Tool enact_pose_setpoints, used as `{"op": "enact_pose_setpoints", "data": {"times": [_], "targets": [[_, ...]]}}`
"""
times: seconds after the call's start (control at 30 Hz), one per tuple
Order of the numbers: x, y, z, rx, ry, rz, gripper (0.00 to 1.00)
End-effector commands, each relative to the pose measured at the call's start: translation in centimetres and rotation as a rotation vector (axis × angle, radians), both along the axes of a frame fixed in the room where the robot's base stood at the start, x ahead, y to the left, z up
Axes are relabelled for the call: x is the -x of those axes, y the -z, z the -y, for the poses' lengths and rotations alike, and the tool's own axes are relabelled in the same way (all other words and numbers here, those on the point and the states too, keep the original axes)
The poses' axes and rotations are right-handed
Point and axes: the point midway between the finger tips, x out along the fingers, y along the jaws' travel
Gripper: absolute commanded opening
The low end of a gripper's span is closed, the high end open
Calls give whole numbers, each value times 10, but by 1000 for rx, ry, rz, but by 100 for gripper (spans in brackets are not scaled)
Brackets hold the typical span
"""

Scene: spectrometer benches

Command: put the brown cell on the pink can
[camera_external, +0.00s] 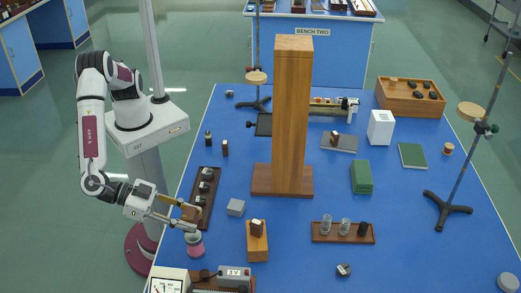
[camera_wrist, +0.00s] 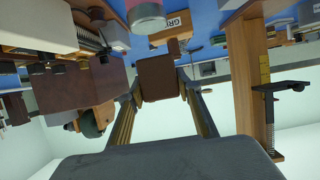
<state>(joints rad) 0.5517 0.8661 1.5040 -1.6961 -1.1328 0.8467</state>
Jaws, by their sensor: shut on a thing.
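My gripper (camera_external: 187,216) is shut on the brown cell (camera_external: 190,212), near the left edge of the blue bench. In the wrist view, the brown cell (camera_wrist: 158,78) sits between the two fingertips of my gripper (camera_wrist: 160,88). The pink can (camera_external: 195,246) stands on the bench just below and slightly right of the gripper in the external view. Its pink side also shows in the wrist view at the top (camera_wrist: 147,13). The cell looks to be above the can and apart from it; its exact alignment over the can is unclear.

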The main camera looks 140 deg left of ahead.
Motion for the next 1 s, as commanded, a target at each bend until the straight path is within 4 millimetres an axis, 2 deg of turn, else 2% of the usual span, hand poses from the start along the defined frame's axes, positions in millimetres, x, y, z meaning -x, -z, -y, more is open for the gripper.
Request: {"op": "enact_pose_setpoints", "data": {"times": [0.17,0.5,1.0], "targets": [[0,4,0,-1,0,-1,9],[0,35,0,-1,0,-1,9],[0,40,0,0,0,0,9]]}}
